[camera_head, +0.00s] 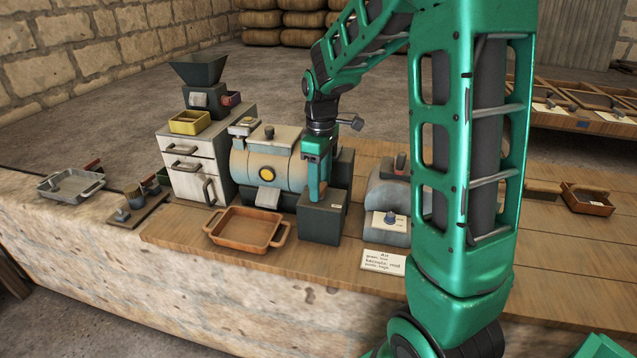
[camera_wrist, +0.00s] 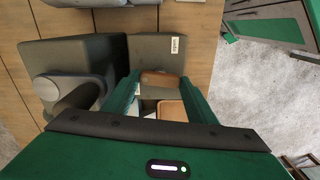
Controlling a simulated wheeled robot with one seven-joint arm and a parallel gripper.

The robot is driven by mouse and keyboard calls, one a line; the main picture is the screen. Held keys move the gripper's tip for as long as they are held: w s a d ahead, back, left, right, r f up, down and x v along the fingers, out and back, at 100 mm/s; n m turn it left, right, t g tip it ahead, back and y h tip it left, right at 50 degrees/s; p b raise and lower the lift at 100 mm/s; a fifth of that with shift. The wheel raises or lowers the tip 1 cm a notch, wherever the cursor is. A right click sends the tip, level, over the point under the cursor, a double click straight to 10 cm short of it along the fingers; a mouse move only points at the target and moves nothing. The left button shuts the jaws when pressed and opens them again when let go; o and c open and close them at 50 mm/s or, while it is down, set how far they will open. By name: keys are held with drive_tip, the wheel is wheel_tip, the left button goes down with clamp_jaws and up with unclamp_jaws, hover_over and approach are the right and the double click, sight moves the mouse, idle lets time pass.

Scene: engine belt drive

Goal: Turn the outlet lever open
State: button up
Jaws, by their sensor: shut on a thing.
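My gripper (camera_head: 316,190) points down at the right end of the pale blue-grey drum (camera_head: 258,160), just above a dark grey box (camera_head: 322,222). In the wrist view its green fingers (camera_wrist: 162,82) are shut on a small brown handle (camera_wrist: 160,77), which looks like the outlet lever. The handle spans the gap between the fingertips. In the head view my fingers hide the lever, so its angle cannot be told. The drum has a yellow round button and a grey chute (camera_head: 267,197) at its front.
A brown two-handled tray (camera_head: 245,246) stands in front of the drum. A white cabinet (camera_head: 190,165) stands to the left. A grey domed unit (camera_head: 386,196) stands to the right of the box, and a written card (camera_head: 383,262) lies in front of it.

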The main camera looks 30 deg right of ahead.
drive_tip(key=m, duration=0.4)
drive_tip(key=shift+w+d, duration=0.1)
drive_tip(key=m, duration=0.4)
drive_tip(key=shift+r, duration=0.1)
drive_tip(key=m, duration=0.4)
drive_tip(key=shift+m, duration=2.1)
drive_tip(key=shift+w, duration=0.1)
drive_tip(key=o, duration=0.8)
